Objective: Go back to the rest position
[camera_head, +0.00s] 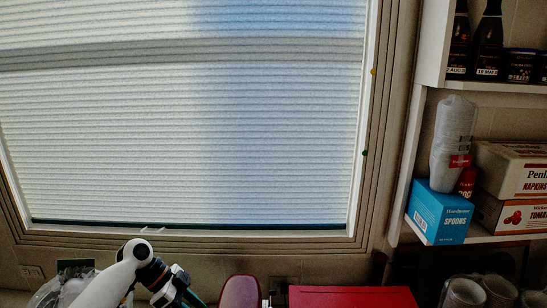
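One of my arms, white with dark joints, rises at the bottom left of the head view and bends back down to the right. The gripper at its end is not visible; the arm runs out past the bottom edge, so its fingers and anything in them are hidden. My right arm and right gripper are not in view.
A window with a pleated blind (185,120) fills the left and middle. At right, shelves hold bottles (487,42), stacked cups (453,140), a blue spoons box (439,212) and cartons (512,170). A red object (350,297) and a rounded dark-red object (240,291) show at the bottom.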

